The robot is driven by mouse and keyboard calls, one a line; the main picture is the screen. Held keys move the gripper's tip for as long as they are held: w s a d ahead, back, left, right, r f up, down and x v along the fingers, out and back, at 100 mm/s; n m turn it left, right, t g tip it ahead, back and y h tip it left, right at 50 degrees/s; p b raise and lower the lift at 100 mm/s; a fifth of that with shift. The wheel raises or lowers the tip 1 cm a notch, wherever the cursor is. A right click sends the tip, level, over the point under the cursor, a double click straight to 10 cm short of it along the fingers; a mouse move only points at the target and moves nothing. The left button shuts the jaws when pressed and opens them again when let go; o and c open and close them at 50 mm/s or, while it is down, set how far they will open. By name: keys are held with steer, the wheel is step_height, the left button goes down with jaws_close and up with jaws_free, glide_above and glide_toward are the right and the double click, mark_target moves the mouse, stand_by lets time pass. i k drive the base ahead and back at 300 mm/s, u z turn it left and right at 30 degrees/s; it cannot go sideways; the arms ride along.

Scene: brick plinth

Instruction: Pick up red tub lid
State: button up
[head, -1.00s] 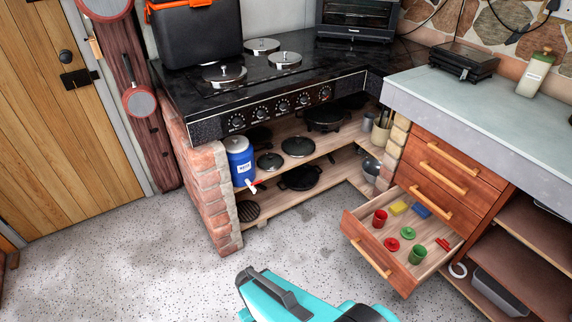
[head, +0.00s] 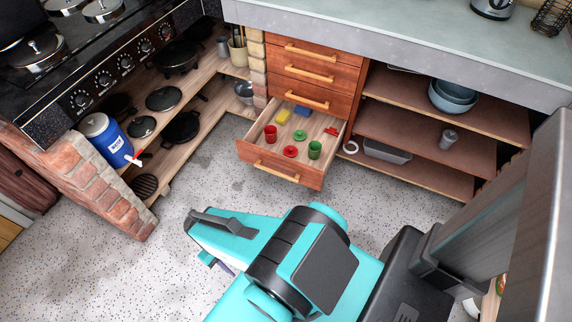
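The red tub lid (head: 290,151) is a small round red disc with a knob. It lies flat in the open wooden drawer (head: 268,170), near the drawer front. A red tub (head: 270,134) stands to its left and a green tub (head: 315,150) to its right. A green lid (head: 300,135) lies just behind it. My teal arm fills the lower middle of the head view, in front of the drawer and apart from it. I cannot make out my gripper's fingers in this view.
The drawer also holds a yellow block (head: 283,117), a blue block (head: 302,110) and a small red item (head: 332,131). Closed drawers sit above it. Open shelves (head: 440,150) are on the right, and a brick plinth (head: 105,180) with a stove top is on the left. Speckled floor is free between.

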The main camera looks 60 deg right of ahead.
mark_target(291, 151)
steer(key=u, duration=0.2)
steer(key=k, duration=0.15)
steer(key=z, duration=1.85)
steer(key=k, duration=0.85)
steer(key=u, duration=0.2)
steer(key=i, duration=0.75)
